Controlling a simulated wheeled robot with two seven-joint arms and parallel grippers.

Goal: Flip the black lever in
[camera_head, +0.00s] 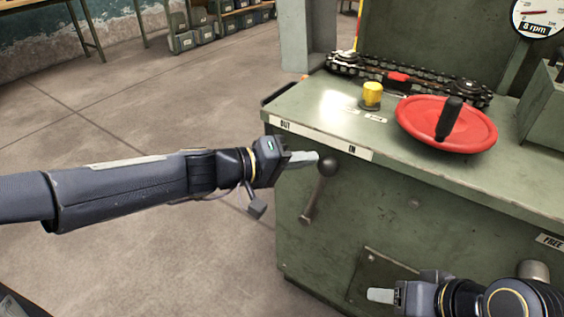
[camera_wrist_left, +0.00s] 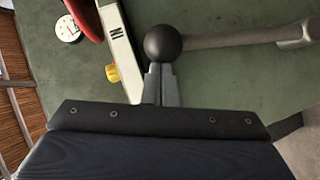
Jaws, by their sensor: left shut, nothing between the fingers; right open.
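The black lever has a round black knob (camera_head: 329,166) on a metal arm that slants down and left to a pivot on the cabinet's front, below the OUT/IN label strip (camera_head: 318,141). My right gripper (camera_head: 382,295) is open at the lower right, apart from the lever.
The green cabinet (camera_head: 300,190) carries a red wheel (camera_head: 420,118) with a black handle, a yellow knob (camera_head: 371,93) and a chain (camera_head: 440,82) on top. A gauge (camera_head: 538,17) reads 8 rpm at the upper right. Open floor lies left of the cabinet.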

